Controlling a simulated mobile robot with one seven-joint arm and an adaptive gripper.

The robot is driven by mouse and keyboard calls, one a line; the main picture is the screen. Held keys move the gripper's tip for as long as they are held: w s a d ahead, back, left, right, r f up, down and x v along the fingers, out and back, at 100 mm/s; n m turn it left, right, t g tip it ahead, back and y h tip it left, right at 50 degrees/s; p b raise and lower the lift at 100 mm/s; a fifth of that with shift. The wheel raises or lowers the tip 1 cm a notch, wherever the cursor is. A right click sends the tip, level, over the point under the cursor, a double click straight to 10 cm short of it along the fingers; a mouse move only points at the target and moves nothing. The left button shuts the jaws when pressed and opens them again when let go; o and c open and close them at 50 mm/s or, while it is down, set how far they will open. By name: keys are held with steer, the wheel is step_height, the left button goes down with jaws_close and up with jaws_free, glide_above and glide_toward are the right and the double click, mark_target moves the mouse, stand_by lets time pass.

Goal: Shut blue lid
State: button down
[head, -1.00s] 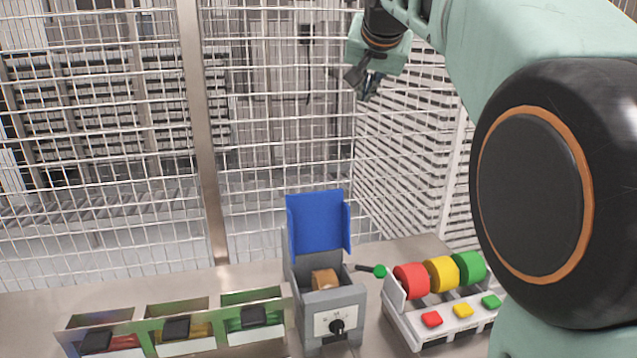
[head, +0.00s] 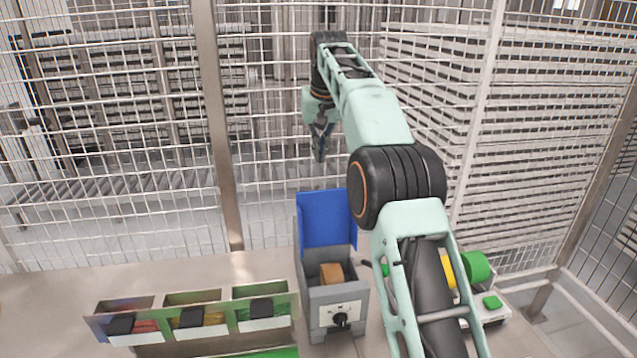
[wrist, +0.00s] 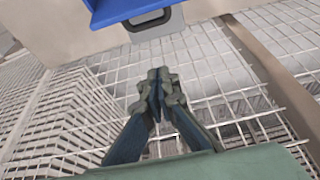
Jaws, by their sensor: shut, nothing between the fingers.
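The blue lid (head: 326,219) stands open and upright at the back of a grey box (head: 338,305) on the table in the head view. A brown block (head: 331,273) sits inside the box. The box front has a white panel with a black knob (head: 341,319). My gripper (head: 320,157) is shut and empty, above and behind the lid, apart from it.
Left of the box is a row of open bins (head: 195,318) with black pieces. Right of it, partly hidden by my arm, is a white unit (head: 492,312) with a green wheel (head: 476,266) and green button. A wire mesh fence (head: 110,150) stands behind the table.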

step_height(320, 180, down, 9)
steer(key=b, duration=0.2)
steer(key=shift+s, duration=0.4)
steer(key=shift+s+d+b, duration=0.1)
steer(key=shift+s+b, duration=0.05)
steer(key=shift+b, duration=0.75)
